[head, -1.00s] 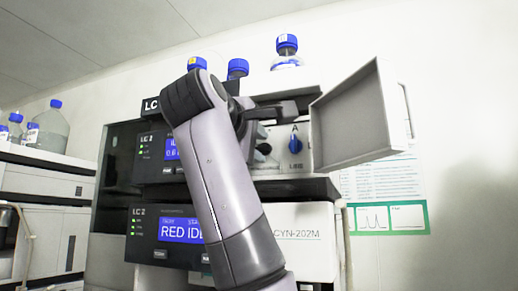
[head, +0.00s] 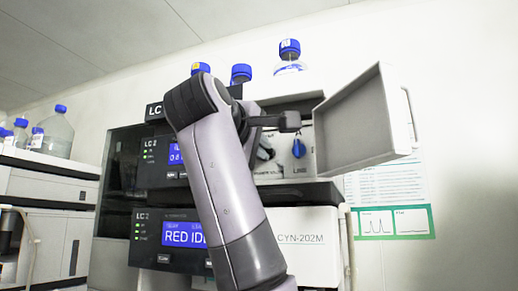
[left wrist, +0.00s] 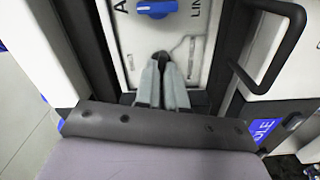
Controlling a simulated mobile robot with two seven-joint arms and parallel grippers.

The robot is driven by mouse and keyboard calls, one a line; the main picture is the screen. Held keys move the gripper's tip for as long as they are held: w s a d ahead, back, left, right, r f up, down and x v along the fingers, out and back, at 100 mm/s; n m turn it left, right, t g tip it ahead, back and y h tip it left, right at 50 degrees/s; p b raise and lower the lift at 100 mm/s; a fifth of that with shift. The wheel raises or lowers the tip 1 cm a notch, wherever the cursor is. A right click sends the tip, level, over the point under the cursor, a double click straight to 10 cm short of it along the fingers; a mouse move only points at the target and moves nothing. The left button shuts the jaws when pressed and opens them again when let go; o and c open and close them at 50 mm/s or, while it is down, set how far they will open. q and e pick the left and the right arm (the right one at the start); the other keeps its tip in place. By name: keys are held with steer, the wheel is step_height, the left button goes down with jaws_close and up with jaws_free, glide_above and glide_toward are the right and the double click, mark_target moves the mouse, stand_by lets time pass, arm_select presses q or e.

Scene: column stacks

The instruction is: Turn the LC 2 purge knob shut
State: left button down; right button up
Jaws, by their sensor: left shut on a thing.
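The LC 2 purge knob (head: 267,153) is a small dark knob on the pale front panel of the upper LC 2 unit, left of the blue selector knob (head: 299,148). My left arm rises in front of the unit and hides part of the panel. In the left wrist view, my left gripper (left wrist: 162,62) has its two grey fingers close together on the dark knob (left wrist: 161,54). The fingers cover most of it, so its exact angle is hard to tell. The blue knob (left wrist: 157,9) is just beyond the fingertips. My right gripper is not in view.
An open box-like door (head: 362,125) sticks out right of the panel. Blue-capped bottles (head: 290,55) stand on top. A lower LC 2 unit (head: 165,238) with a lit display sits below.

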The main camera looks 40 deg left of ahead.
arm_select(q)
steer(key=shift+d+r+m+b, duration=0.15)
steer(key=shift+m+b, duration=0.55)
steer(key=shift+m, duration=3.1)
steer(key=shift+r+m+b, duration=0.15)
steer(key=shift+m+b, duration=0.55)
steer(key=shift+m, duration=3.1)
steer(key=c, duration=1.2)
jaws_free()
steer(key=shift+w, duration=0.1)
steer(key=shift+f, duration=0.1)
